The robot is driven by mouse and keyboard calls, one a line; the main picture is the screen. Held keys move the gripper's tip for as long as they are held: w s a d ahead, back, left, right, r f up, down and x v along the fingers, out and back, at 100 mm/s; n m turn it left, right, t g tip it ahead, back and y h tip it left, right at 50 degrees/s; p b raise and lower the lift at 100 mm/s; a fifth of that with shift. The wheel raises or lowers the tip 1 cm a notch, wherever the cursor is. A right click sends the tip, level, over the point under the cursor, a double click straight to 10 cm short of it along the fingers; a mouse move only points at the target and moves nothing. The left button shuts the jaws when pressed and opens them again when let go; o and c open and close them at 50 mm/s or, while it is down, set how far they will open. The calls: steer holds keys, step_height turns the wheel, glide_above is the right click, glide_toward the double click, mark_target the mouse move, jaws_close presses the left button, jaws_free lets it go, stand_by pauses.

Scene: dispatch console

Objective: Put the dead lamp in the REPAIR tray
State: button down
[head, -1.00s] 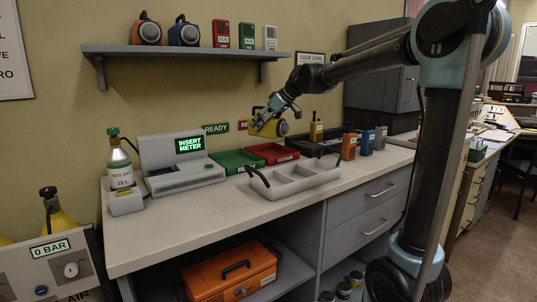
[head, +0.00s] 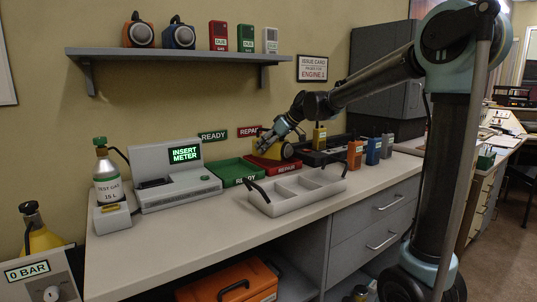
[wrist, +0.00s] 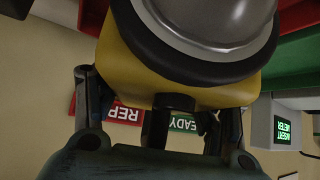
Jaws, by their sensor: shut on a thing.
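The yellow lamp (head: 274,154) has a round dark-rimmed face. My gripper (head: 264,142) is shut on it from above and holds it low at the red REPAIR tray (head: 287,169). I cannot tell whether the lamp touches the tray floor. The lamp hides part of the tray. In the wrist view the lamp (wrist: 195,78) fills the upper middle, its big grey lens at the top, with the fingers of my gripper (wrist: 158,115) on either side of it.
The green READY tray (head: 238,172) is left of the red tray. A pale divided carrier (head: 297,190) with handles stands in front. A console (head: 178,178) reads INSERT METER. Orange, blue and grey meters stand to the right. A shelf (head: 180,53) is above.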

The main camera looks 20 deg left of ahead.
mark_target(285, 141)
steer(key=shift+f, duration=1.5)
steer(key=shift+c, duration=1.8)
jaws_free()
steer(key=shift+s, duration=0.1)
steer(key=v, duration=1.2)
